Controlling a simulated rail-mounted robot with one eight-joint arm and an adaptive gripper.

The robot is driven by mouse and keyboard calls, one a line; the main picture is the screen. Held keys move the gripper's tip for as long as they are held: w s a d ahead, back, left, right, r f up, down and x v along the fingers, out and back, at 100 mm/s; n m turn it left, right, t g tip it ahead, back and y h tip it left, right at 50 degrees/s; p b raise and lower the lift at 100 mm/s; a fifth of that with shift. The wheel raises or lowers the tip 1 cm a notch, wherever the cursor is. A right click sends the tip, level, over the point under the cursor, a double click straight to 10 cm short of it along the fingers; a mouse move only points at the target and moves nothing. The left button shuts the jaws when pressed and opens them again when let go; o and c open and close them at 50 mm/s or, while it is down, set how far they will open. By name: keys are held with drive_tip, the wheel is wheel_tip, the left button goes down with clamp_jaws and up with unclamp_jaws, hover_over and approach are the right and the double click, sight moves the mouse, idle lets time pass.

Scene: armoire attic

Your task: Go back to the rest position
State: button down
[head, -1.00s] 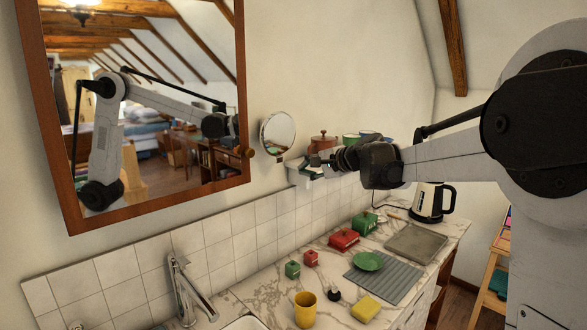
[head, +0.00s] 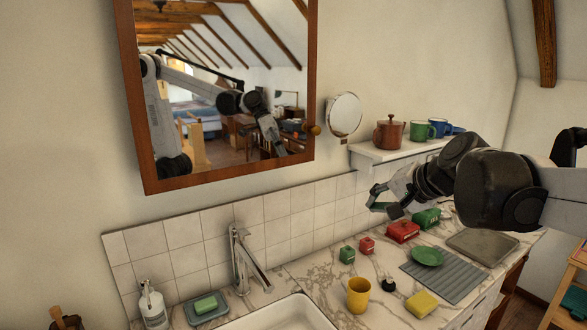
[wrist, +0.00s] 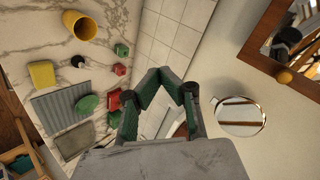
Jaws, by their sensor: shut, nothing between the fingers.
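My gripper (head: 376,199) is in the air above the marble counter (head: 320,268), in front of the tiled wall and below the small shelf. It holds nothing. In the wrist view the green-padded fingers (wrist: 160,82) bend inward around a gap, with the tiles and wall behind them. No object shows between them. My gripper is apart from the counter things below it.
A brown pot (head: 389,133) and several mugs stand on the wall shelf (head: 370,152) just behind my arm. A round mirror (head: 344,114) and framed mirror (head: 225,90) hang left. Below are a yellow cup (head: 358,295), green plate (head: 427,256), sponge (head: 421,303) and tap (head: 247,258).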

drive_tip(key=s+f+n+h, duration=0.1)
drive_tip(key=s+f+n, duration=0.1)
drive_tip(key=s+f, duration=0.3)
drive_tip(key=s+f+n+g+h+b, duration=0.1)
drive_tip(key=s+f, duration=0.4)
drive_tip(key=s, duration=0.6)
drive_tip(key=s+d+f+n+h+b, duration=0.1)
drive_tip(key=s+f+n, duration=0.3)
drive_tip(key=s, duration=0.4)
drive_tip(key=shift+s+f+g+h, duration=0.2)
drive_tip(key=shift+f+g+h, duration=0.25)
drive_tip(key=shift+h, duration=0.45)
